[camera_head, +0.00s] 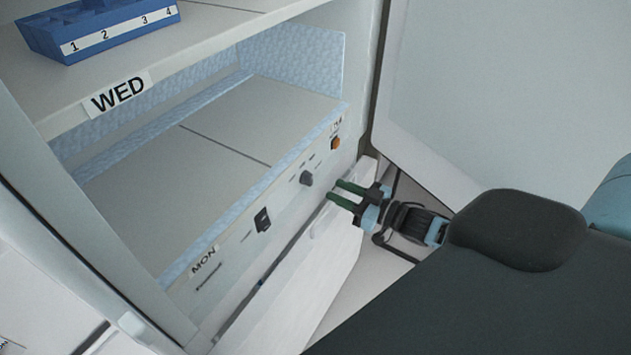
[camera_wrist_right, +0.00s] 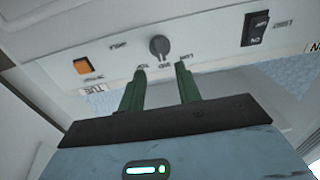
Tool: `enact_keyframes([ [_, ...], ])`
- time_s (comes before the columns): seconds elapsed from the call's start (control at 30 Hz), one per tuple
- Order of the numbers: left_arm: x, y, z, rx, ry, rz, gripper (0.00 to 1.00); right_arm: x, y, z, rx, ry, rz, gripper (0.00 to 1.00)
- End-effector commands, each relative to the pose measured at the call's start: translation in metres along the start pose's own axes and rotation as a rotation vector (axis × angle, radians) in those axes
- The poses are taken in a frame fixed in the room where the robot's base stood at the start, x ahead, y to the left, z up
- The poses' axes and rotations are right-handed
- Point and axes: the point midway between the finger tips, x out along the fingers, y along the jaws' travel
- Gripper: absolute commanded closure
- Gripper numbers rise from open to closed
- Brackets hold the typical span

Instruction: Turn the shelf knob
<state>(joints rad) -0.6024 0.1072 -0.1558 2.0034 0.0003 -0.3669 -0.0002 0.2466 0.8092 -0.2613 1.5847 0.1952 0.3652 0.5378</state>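The shelf knob (camera_head: 306,178) is a small dark grey round knob on the front panel of the lower shelf. It also shows in the right wrist view (camera_wrist_right: 159,47), above and between my fingertips. My right gripper (camera_head: 343,194) has two green fingers, spread apart with nothing between them. It is to the right of the knob in the head view, its fingers pointing at the panel. In the right wrist view the fingertips (camera_wrist_right: 160,70) lie just short of the knob, apart from it. My left gripper is not in view.
A black rocker switch (camera_head: 262,220) and an orange button (camera_head: 335,143) flank the knob on the panel. A blue numbered rack (camera_head: 100,27) stands on the upper shelf, labelled WED. An open white door (camera_head: 510,80) stands at the right. The lower shelf (camera_head: 225,130) is bare.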

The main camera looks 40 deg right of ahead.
Motion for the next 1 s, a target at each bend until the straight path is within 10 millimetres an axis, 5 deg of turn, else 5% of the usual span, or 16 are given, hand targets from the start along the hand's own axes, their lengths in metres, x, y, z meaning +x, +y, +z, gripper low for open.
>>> enact_keyframes([
  [0.5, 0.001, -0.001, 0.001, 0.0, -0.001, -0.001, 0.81, 0.06, 0.0, 0.0, 0.0, 0.0, 0.0, 0.66],
  [0.93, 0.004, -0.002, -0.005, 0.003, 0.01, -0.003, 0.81, 0.068, -0.001, 0.001, 0.0, -0.002, 0.0, 0.66],
  [1.0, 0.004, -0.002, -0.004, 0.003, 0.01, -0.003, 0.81, 0.068, -0.001, 0.001, 0.0, -0.001, 0.0, 0.73],
])
